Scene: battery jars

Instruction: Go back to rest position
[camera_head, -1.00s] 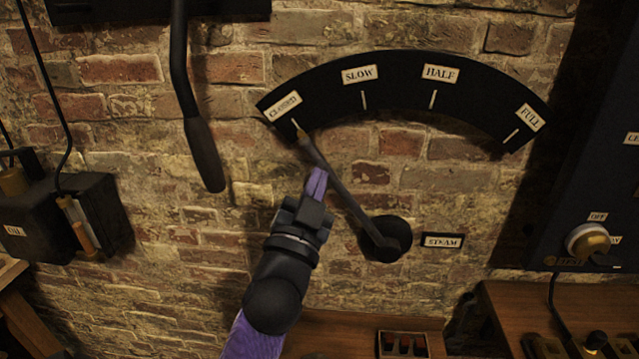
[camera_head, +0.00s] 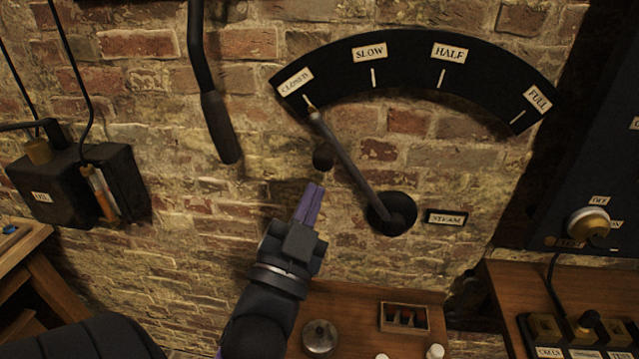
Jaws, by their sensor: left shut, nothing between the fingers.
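My left gripper (camera_head: 311,205) comes up from the bottom middle, its purple fingers shut and empty. It is in front of the brick wall, lower left of the steam lever (camera_head: 348,163), and a gap shows between the fingertips and the lever. The lever runs from its round black hub (camera_head: 391,213) up left, its tip at the CLOSED mark of the black curved scale (camera_head: 410,62). A dark round knob (camera_head: 323,157) shows just above the fingertips, beside the lever. My right gripper is not in view.
A long dark handle (camera_head: 219,125) hangs at upper left. A black box labelled OIL (camera_head: 125,180) is on the left wall. A wooden bench below holds a small crate (camera_head: 404,330) and a round metal item (camera_head: 320,337). A dark panel (camera_head: 590,150) stands at right.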

